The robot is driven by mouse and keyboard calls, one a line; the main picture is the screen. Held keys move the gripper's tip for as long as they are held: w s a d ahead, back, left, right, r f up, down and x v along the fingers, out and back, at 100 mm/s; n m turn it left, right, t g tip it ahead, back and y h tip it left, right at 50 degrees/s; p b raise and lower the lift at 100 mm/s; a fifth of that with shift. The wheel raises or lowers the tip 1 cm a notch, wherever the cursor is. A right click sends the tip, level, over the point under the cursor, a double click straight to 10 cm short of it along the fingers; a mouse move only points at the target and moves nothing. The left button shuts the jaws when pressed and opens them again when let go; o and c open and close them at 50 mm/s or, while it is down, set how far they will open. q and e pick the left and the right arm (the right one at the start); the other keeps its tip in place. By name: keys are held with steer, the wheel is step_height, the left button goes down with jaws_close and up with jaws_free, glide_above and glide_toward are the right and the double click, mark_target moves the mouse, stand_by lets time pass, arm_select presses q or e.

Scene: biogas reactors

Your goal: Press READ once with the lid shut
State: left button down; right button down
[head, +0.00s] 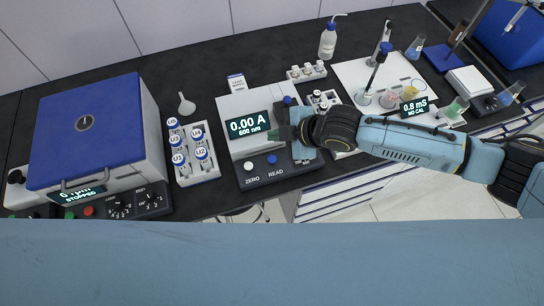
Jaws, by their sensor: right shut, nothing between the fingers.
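The photometer (235,105) stands in the middle of the bench, and its display (249,126) reads 0.00 A, 600 nm. On its dark front panel are a white button (248,166) above the word ZERO and a blue READ button (272,159). My right gripper (274,134) comes in from the right and is shut and empty. Its tips appear just behind the READ button, beside the display; I see no contact with the button. A dark part with a blue knob (287,99) shows behind the gripper. The arm hides much of that side, so I cannot tell the lid's state.
A blue-lidded centrifuge (85,125) and a rack of labelled vials (206,176) stand to the left. A small cuvette rack (316,97) lies behind my right wrist. A white tray (352,72) with beakers and a meter (414,107) is at the right.

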steer(key=b, duration=0.7)
glide_above(271, 158)
steer(key=d, duration=0.1)
steer(key=f, duration=0.7)
steer(key=shift+s+d+f, duration=0.2)
steer(key=shift+s+f, duration=0.05)
steer(key=shift+s, duration=0.1)
steer(key=shift+f+b, duration=0.55)
steer(key=shift+f, duration=0.1)
steer(key=shift+f, duration=0.1)
stand_by(0.5)
steer(key=shift+f, duration=0.3)
steer(key=shift+f+b, duration=0.7)
steer(key=shift+f, duration=0.25)
stand_by(0.8)
stand_by(0.3)
steer(key=shift+r+p, duration=1.35)
steer(key=shift+r, duration=0.05)
